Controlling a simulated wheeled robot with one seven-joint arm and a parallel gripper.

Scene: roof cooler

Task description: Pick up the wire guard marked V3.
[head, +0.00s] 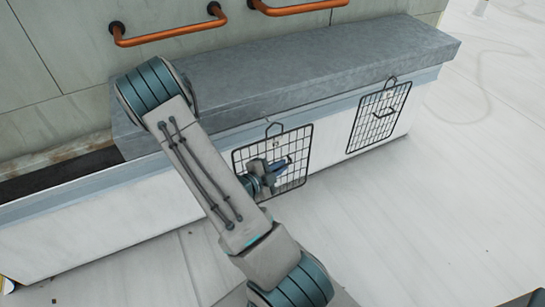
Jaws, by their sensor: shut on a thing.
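Two dark wire guards hang upright by hooks at the top against the front of the long white cooler casing. The left wire guard (296,137) is in the middle of the head view. The right wire guard (366,128) hangs apart from it and has a small handle at its centre. No V3 marking can be read on either guard. My gripper (283,163) is at the middle of the left guard and shut on it. The gripper and my arm hide the guard's centre and lower left, so the exact grip point cannot be seen.
Orange pipe handles (170,37) stick out from the wall at the back. The pale floor (430,220) to the front right is clear.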

